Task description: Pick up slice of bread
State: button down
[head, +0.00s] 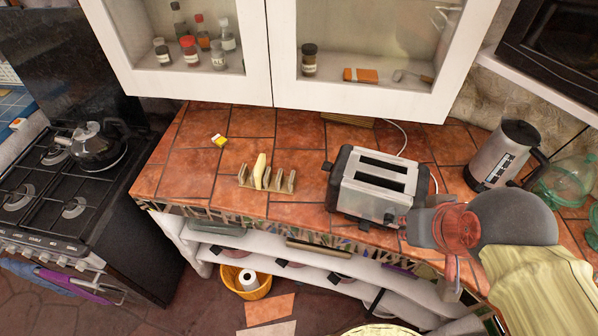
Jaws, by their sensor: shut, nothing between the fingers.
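A pale slice of bread (260,171) stands upright in a small wooden toast rack (277,182) on the tiled counter, left of the toaster. My gripper (450,288) is at the lower right, in front of the counter and below the toaster's right end. It is shut and empty, well apart from the bread. The lower part of the bread is hidden by the rack's slats.
A toaster (379,187) stands between the rack and my arm. A kettle (503,155) and green glassware (563,184) are to the right. White cabinets (188,83) overhang the counter's back. A small yellow item (220,141) lies behind the rack. The counter left of the rack is clear.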

aim_at(260, 167)
jog(key=i+j, duration=0.1)
jog(key=j, duration=0.4)
jog(key=i+j+z, duration=0.1)
jog(key=j, duration=0.4)
jog(key=i+j, duration=0.15)
jog(key=j, duration=0.35)
jog(key=i+j+z, duration=0.1)
jog(key=j, duration=0.4)
